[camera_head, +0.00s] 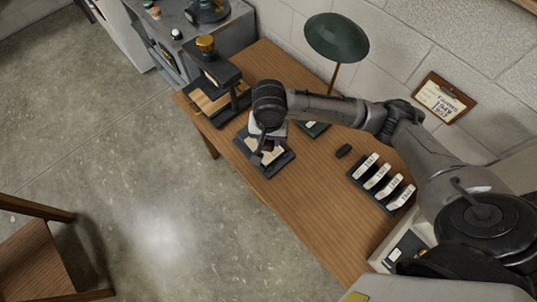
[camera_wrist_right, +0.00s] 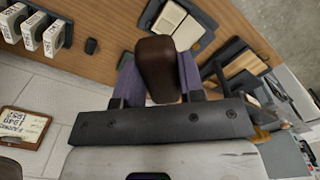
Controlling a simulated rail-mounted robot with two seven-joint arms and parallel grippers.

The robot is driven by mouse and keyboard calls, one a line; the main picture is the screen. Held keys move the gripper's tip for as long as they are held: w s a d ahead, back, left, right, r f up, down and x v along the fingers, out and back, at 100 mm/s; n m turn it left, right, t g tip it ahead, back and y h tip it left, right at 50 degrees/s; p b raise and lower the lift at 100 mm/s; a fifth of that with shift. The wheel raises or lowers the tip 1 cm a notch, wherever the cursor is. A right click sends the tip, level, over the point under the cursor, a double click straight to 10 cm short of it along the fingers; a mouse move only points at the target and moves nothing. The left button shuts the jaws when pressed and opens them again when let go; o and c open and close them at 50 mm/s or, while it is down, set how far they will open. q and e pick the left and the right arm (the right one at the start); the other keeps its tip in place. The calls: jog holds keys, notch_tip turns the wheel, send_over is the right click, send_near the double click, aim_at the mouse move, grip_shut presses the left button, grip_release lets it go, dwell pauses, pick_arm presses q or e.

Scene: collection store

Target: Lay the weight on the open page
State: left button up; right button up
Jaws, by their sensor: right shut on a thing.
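My right gripper (camera_wrist_right: 158,62) is shut on a brown, rounded weight (camera_wrist_right: 158,66), held between its two purple-grey fingers. The open book (camera_wrist_right: 169,18) with cream pages lies on a dark support (camera_wrist_right: 207,37), beyond the weight in the right wrist view. In the head view the right gripper (camera_head: 262,157) is over the dark book support (camera_head: 280,165) on the desk and covers part of the pages. The weight is largely hidden there. Whether it touches the page cannot be told. My left gripper is in neither view.
A press-like stand (camera_head: 227,80) with a brass knob is left of the book on the wooden desk (camera_head: 310,205). A green lamp (camera_head: 337,37) stands behind. A small dark object (camera_head: 343,151) and a tray with several labelled blocks (camera_head: 376,176) lie to the right. The front desk is clear.

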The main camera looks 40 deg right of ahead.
jog(key=s+d+f+m+b, duration=0.1)
jog(key=d+f+m+b, duration=0.4)
jog(key=f, duration=0.8)
jog(key=m+b, duration=0.3)
jog(key=m, duration=0.1)
send_over(272, 155)
notch_tip(272, 155, down, 13)
jog(key=shift+f, duration=0.2)
jog(key=shift+w+a+f, duration=0.2)
jog(key=shift+w+f, duration=0.1)
jog(key=shift+w, duration=0.2)
notch_tip(272, 155, down, 4)
jog(key=shift+r+b, duration=0.25)
jog(key=shift+b, duration=0.25)
jog(key=shift+f, duration=0.2)
